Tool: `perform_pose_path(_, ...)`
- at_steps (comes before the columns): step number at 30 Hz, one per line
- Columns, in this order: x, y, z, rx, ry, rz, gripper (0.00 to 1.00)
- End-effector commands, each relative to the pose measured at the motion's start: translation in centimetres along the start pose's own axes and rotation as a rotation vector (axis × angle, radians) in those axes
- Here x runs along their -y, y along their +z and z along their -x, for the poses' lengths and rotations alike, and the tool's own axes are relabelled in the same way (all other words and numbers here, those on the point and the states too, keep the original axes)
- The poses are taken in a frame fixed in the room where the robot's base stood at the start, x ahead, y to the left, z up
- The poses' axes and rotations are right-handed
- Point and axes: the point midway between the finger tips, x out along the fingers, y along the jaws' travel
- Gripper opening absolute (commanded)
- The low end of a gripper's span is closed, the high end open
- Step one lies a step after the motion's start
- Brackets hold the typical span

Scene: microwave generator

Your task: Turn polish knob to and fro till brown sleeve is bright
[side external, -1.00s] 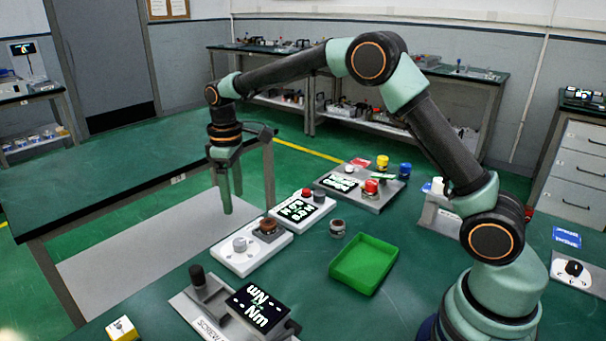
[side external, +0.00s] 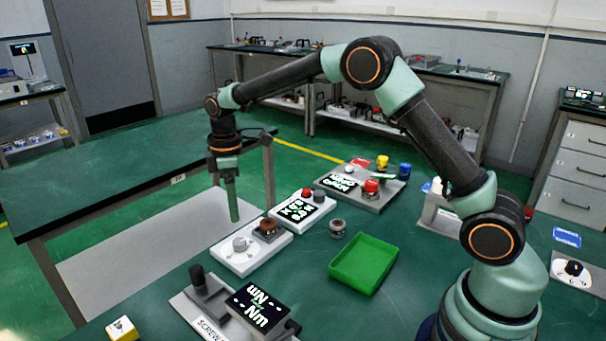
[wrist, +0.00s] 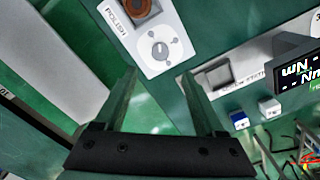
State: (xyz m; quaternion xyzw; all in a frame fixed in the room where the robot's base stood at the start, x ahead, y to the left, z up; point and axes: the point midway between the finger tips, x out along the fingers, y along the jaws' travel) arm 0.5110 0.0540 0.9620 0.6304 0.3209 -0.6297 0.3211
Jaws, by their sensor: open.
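In the wrist view, the knob (wrist: 160,50) lies ahead of the fingertips, with the brown sleeve (wrist: 137,7) at the top edge, partly cut off. My gripper (side external: 235,218) is open and empty, above and just behind the knob in the side view. The wrist view shows its fingers (wrist: 159,76) spread apart.
A screw station with a display (side external: 257,306) stands in front of the polish unit. A unit with a lit display (side external: 299,209) is behind it. A green tray (side external: 363,264) and a small round part (side external: 337,228) are to the right. Bare bench lies between them.

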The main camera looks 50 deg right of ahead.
Motion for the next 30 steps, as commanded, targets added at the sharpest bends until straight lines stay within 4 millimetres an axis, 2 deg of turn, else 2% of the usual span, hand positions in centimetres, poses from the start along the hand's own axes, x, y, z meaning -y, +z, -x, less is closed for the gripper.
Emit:
perform_pose_path(9, 0.1, 0.1, -6.2, 0.004, -0.004, -0.002, 0.72)
perform_pose_path(15, 0.1, 0.1, -9.1, 0.003, -0.003, -0.003, 0.72)
perform_pose_path(21, 0.0, 0.1, -10.2, 0.001, -0.001, -0.003, 0.72)
perform_pose_path(29, 0.0, 0.0, -10.3, 0.001, -0.001, -0.003, 0.72)
perform_pose_path(30, 0.0, 0.0, -10.3, 0.001, -0.001, -0.003, 0.64)
